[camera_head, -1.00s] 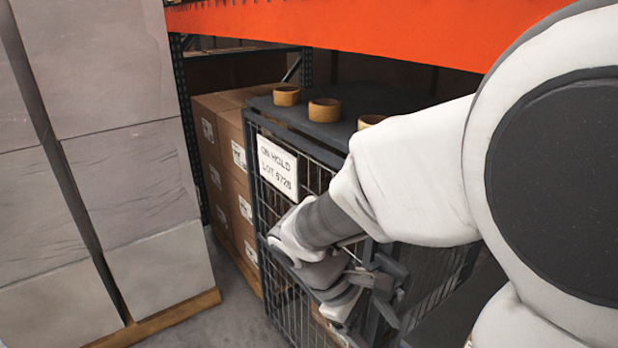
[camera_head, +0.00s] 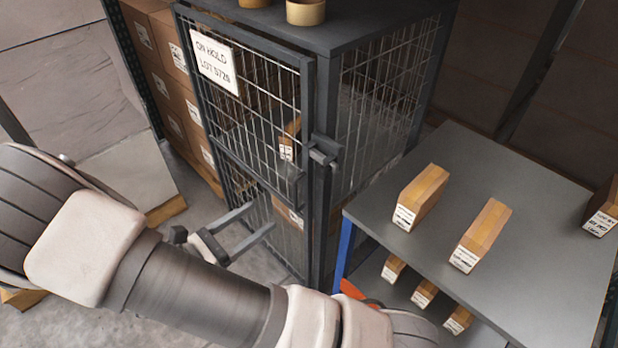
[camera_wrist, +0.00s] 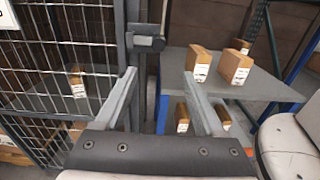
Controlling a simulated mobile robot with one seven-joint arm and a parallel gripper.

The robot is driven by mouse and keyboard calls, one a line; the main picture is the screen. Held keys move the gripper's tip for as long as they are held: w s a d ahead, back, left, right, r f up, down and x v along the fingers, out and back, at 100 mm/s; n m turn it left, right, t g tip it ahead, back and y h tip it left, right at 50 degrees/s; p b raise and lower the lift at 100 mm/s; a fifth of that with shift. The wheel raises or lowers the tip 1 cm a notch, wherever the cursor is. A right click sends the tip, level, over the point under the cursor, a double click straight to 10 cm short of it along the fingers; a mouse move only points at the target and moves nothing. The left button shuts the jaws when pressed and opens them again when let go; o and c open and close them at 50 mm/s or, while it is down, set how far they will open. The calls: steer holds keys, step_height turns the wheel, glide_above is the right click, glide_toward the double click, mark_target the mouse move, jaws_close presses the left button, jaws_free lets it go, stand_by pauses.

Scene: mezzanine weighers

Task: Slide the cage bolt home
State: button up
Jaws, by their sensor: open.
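The dark wire cage (camera_head: 240,90) has a mesh door with an "ON HOLD LOT 5728" sign (camera_head: 215,62). The door stands against or very near its post; any small gap is unclear. The dark bolt (camera_head: 325,151) is a blocky fitting at the door's right edge, and it also shows in the wrist view (camera_wrist: 147,43). How far the bolt reaches across is unclear. My gripper (camera_head: 262,217) is open and empty in front of the door, below and left of the bolt. In the wrist view, my fingertips (camera_wrist: 162,75) are apart, below the bolt, not touching it.
A grey table (camera_head: 500,170) with small cartons (camera_head: 423,197) stands right of the cage, with more cartons on its lower shelf. Stacked boxes (camera_head: 180,90) stand left of the cage. Tape rolls (camera_head: 306,11) lie on its top.

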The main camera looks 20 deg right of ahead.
mark_target(319, 173)
steer(key=x, duration=1.7)
steer(key=shift+w+d+r, duration=0.1)
steer(key=shift+w, duration=0.15)
jaws_close()
stand_by(0.7)
